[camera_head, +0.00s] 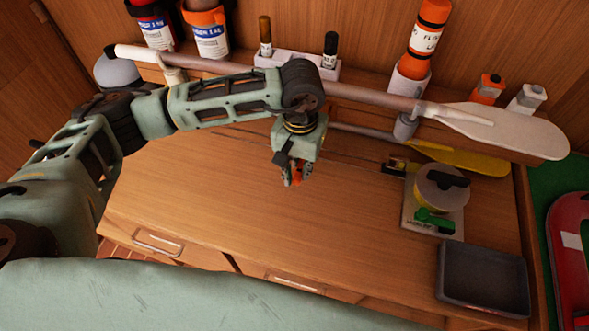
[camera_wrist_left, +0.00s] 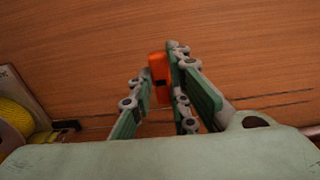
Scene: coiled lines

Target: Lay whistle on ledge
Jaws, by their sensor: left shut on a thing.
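My left gripper (camera_head: 297,178) is shut on a small orange piece, which I take to be the whistle (camera_head: 297,182). It is above the wooden desk top (camera_head: 250,215). In the left wrist view the orange whistle (camera_wrist_left: 158,78) shows between the green fingers of the left gripper (camera_wrist_left: 162,95), partly hidden by the right finger. The raised wooden ledge (camera_head: 452,92) runs along the back wall, behind the gripper. My right gripper is not in view.
The ledge holds orange-topped containers (camera_head: 207,32), a pen holder (camera_head: 268,61), an orange bottle (camera_head: 428,35) and small orange and white items. A paddle (camera_head: 495,132) lies along its front. A reel (camera_head: 440,190) and dark tray (camera_head: 485,280) stand right; the desk's middle is clear.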

